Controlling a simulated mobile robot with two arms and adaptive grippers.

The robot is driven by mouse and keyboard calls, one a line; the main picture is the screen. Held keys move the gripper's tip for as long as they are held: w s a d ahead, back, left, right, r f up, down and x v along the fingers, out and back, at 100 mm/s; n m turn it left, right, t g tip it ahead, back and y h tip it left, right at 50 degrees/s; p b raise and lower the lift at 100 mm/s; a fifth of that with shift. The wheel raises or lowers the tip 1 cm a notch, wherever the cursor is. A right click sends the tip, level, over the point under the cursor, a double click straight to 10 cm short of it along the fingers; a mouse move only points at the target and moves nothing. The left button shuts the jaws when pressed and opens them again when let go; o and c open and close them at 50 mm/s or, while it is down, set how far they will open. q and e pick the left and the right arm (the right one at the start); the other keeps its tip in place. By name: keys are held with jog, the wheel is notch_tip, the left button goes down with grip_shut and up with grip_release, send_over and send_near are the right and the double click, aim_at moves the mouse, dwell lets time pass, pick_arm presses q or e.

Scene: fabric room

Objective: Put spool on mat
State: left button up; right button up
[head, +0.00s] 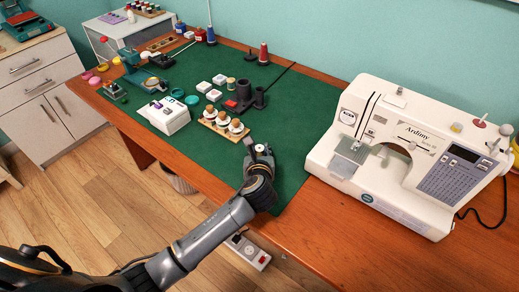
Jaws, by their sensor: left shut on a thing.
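The green mat (290,110) covers much of the wooden table. My left gripper (260,150) is over the mat's near part, just right of and nearer than a small wooden rack. It is shut on a small pale thing that looks like a spool, mostly hidden by the fingers; I cannot tell if it touches the mat. The wooden rack (222,133) holds spools with white and orange tops (223,118). A red thread cone (263,54) stands at the mat's far edge. My right gripper is not in view.
A white sewing machine (412,150) stands to the right. A black holder (243,98), small white boxes (204,87) and a white box (165,115) stand on the mat. The mat right of the black holder is mostly clear. White cabinets stand at the left.

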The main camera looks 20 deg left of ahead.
pick_arm(q)
jog(key=o, duration=0.8)
jog(key=shift+f, duration=0.15)
jog(key=shift+c, duration=0.2)
jog(key=shift+s+d+r, duration=0.1)
jog(key=shift+s+r, duration=0.2)
jog(key=p+v, duration=0.1)
jog(key=v, duration=1)
jog(key=shift+s+r, duration=0.1)
jog(key=shift+s, duration=0.05)
